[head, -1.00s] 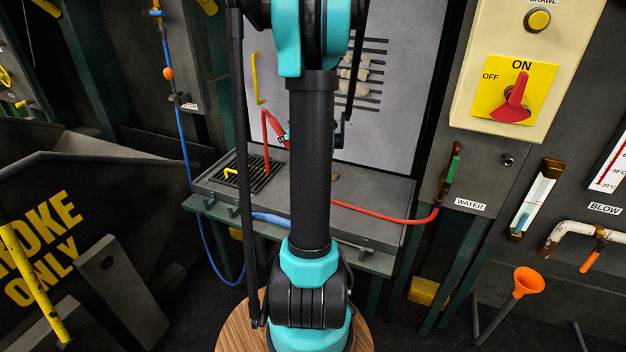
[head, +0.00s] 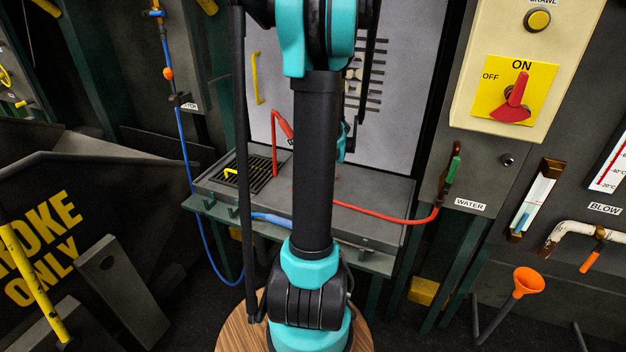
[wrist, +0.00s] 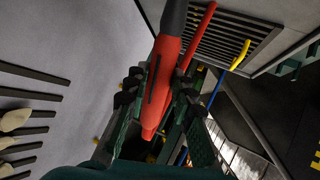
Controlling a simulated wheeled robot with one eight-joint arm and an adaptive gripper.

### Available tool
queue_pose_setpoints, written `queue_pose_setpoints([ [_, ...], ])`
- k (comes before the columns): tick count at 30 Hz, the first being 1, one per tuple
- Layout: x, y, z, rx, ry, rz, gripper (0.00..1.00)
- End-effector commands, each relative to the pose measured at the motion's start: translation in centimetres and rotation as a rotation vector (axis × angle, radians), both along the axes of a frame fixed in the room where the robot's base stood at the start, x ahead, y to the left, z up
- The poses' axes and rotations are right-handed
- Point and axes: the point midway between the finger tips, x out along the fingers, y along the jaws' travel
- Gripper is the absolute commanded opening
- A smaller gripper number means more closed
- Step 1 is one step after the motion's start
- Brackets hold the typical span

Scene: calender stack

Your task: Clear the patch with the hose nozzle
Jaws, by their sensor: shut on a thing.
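The red hose nozzle (wrist: 165,85) lies between the fingers of my gripper (wrist: 158,92), which is shut on it in the wrist view. Its dark end points to the top of that view. In the head view a bent red piece (head: 282,125) shows left of my arm, which hides most of the gripper. The patch, made of cream lumps, sits over dark slots on the upright grey panel. It is mostly behind my arm in the head view (head: 351,74), and some lumps show at the left edge of the wrist view (wrist: 15,119). The nozzle is apart from these visible lumps.
A grey bench (head: 375,205) with a dark grate (head: 262,174) stands below the panel. A red hose (head: 390,216) crosses it to the valve marked WATER (head: 452,170). A blue hose (head: 183,150) hangs at the left. A yellow handle (head: 257,80) is on the panel.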

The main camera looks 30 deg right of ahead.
Motion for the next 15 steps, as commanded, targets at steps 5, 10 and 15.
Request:
queue_pose_setpoints([
  [5,-0.6,-0.5,0.0,0.0,0.0,-0.001,0.0],
  [10,-1.2,-0.9,0.0,0.0,0.001,0.0,0.0],
  [15,-1.5,-1.1,0.0,0.0,0.0,-0.001,0.0],
])
